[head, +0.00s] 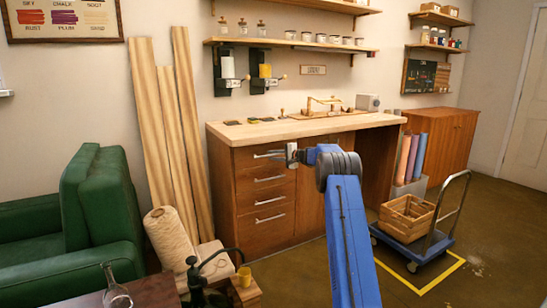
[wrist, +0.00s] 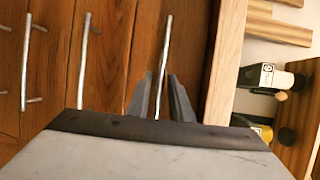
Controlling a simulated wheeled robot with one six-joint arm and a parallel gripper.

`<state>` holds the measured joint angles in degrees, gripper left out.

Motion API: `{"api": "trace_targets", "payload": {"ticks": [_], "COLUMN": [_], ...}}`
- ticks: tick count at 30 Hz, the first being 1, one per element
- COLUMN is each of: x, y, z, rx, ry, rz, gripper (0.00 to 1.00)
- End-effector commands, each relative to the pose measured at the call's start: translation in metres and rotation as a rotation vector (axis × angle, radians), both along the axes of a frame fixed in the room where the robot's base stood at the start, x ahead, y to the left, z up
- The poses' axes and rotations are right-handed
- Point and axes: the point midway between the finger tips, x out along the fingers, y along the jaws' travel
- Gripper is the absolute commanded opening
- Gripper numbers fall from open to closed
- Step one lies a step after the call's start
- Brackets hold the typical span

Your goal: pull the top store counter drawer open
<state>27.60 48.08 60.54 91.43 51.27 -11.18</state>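The store counter (head: 265,205) is a brown wooden cabinet with a pale top and a stack of drawers on its left side. The top drawer's bar handle (head: 266,155) shows just left of my gripper (head: 291,155); the drawer looks closed. In the wrist view, turned sideways, this handle (wrist: 164,50) is the rightmost bar, beside the pale counter edge. The two fingers of my gripper (wrist: 160,85) stand apart on either side of the bar's lower end, with gaps visible. Whether they touch it cannot be told.
Lower drawer handles (head: 270,199) sit below. Wooden planks (head: 185,120), a rolled bundle (head: 170,238) and a green armchair (head: 95,210) stand to the left. A blue trolley (head: 430,247) with a wooden crate (head: 405,217) is at right. Open floor lies before the counter.

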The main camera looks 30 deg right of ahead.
Motion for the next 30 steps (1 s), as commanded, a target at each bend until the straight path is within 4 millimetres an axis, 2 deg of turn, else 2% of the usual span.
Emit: {"api": "trace_targets", "payload": {"ticks": [1,2,11,16,23,30], "x": [0.0,0.0,-0.003,-0.018,-0.065,-0.132], "y": [0.0,0.0,0.0,-0.001,-0.003,-0.005], "z": [0.0,0.0,0.0,0.0,0.001,0.001], "rx": [0.0,0.0,0.0,0.001,0.002,0.001], "ry": [0.0,0.0,0.0,0.0,0.002,0.002], "rz": [0.0,0.0,0.0,-0.001,-0.002,-0.002], "gripper": [0.06,0.0,0.0,0.0,0.0,0.0]}}
